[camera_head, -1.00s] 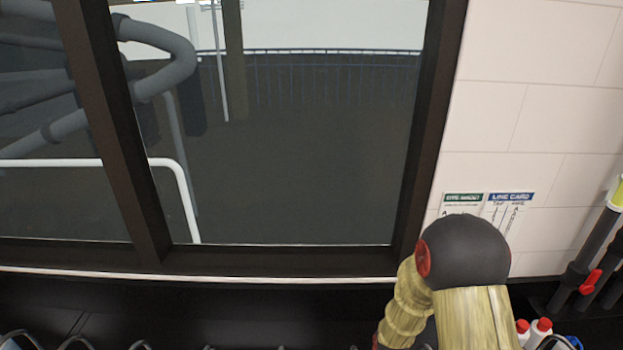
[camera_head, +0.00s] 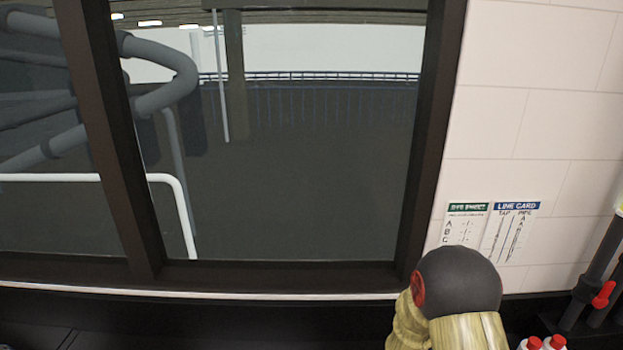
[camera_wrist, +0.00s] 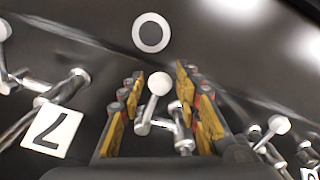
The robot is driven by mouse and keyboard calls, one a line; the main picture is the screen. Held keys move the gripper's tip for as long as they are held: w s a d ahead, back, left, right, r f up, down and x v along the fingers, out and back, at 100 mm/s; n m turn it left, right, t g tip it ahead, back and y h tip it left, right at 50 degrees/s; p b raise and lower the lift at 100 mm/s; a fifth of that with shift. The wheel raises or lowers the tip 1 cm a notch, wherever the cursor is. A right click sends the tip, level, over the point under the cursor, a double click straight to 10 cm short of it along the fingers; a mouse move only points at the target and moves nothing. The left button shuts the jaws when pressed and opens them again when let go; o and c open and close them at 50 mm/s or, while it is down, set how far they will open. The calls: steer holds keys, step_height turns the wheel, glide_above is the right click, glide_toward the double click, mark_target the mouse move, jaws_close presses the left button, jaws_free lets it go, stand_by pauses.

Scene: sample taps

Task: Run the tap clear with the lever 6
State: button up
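In the wrist view my gripper (camera_wrist: 160,92) is open, its yellow and dark fingers spread on both sides of a metal tap lever with a white ball knob (camera_wrist: 159,83). The lever stands in the gap and the gripper does not grip it. The number tag of this tap is not visible, so I cannot tell whether it is lever 6. A tag reading 7 (camera_wrist: 52,131) is beside a tap (camera_wrist: 68,86) on the left. My gripper and the taps are out of the head view.
Another white-knobbed lever (camera_wrist: 279,125) is close on the right, with a partly cut-off tag (camera_wrist: 309,174). A white ring (camera_wrist: 151,33) lies beyond the fingers. In the head view, a line card (camera_head: 510,230) hangs beside a window; a red valve handle (camera_head: 603,294) and red-capped bottles (camera_head: 556,342) are lower right.

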steer(key=shift+w+d+b, duration=0.15)
steer(key=shift+w+d, duration=0.3)
steer(key=shift+d, duration=0.55)
steer(key=shift+w+d+b, duration=0.1)
steer(key=shift+w+d, duration=0.3)
steer(key=shift+d, duration=0.65)
steer(key=shift+w+d+b, duration=0.15)
steer(key=shift+w+d, duration=0.3)
steer(key=shift+d, duration=0.55)
steer(key=shift+s+a, duration=0.1)
steer(key=shift+a, duration=0.1)
stand_by(1.1)
steer(key=s+a, duration=0.1)
steer(key=a, duration=0.3)
steer(key=s+a, duration=0.1)
steer(key=a, duration=0.1)
steer(key=shift+s+a, duration=0.1)
steer(key=shift+s, duration=0.2)
steer(key=shift+w+d+f+b, duration=0.1)
steer(key=shift+w+d+b, duration=0.05)
steer(key=shift+d+b, duration=0.2)
steer(key=shift+r+p, duration=2.25)
steer(key=shift+r, duration=1.4)
